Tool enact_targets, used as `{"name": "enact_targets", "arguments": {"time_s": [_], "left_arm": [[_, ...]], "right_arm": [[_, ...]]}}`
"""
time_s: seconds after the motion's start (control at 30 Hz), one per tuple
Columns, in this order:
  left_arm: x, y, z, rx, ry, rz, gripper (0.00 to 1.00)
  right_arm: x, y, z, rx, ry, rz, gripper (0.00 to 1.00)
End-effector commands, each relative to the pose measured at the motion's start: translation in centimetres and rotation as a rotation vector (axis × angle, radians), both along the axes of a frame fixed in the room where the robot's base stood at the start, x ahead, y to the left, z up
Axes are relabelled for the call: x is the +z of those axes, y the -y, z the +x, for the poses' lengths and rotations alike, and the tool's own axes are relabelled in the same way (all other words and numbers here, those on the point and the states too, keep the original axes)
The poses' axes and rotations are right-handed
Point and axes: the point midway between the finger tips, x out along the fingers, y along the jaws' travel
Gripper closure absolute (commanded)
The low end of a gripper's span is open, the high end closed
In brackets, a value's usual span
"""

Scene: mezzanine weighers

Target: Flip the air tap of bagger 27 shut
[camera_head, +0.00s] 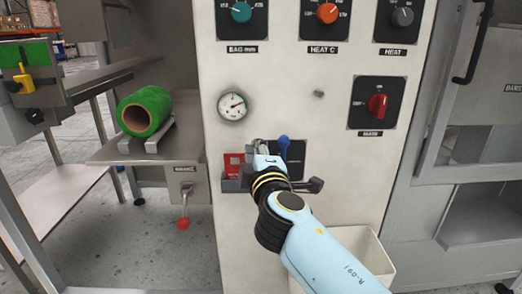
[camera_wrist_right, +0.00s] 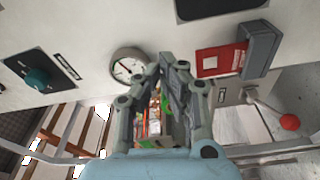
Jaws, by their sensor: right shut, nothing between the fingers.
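A small blue-handled lever (camera_head: 284,143), which looks like the air tap, stands upright on the white machine front in the head view. A dark panel (camera_head: 295,155) sits behind it, partly hidden by my arm. My right gripper (camera_head: 261,147) is just left of the lever, close to the machine front; I cannot tell whether they touch. In the right wrist view my right gripper (camera_wrist_right: 165,65) is shut and empty, pointing toward the panel. The lever is not visible there. A round gauge (camera_head: 233,105) is above left of the gripper. My left gripper is not in view.
A red card in a grey holder (camera_head: 233,172) is left of my gripper. Knobs, including a red one (camera_head: 377,105), are above. A red-ball lever (camera_head: 183,222) hangs lower left. A green roll (camera_head: 146,110) lies on the left shelf. A pale bin (camera_head: 372,250) is below.

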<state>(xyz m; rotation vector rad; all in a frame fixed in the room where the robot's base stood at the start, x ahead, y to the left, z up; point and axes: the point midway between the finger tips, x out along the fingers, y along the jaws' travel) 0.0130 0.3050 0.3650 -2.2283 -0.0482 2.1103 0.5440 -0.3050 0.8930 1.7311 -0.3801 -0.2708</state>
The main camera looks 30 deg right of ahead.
Motion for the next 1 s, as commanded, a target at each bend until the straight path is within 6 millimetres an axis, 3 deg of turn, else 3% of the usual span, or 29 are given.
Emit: {"name": "enact_targets", "arguments": {"time_s": [0.3, 0.6, 1.0], "left_arm": [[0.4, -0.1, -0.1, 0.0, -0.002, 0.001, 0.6], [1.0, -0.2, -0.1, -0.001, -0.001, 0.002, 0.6], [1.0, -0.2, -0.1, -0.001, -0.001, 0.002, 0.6]], "right_arm": [[0.3, 2.8, 6.4, -0.001, 0.001, -0.003, 1.0], [-0.5, 5.4, 3.9, -0.001, -0.001, -0.001, 1.0], [-0.6, 5.7, 3.7, -0.001, 0.0, 0.001, 1.0]]}}
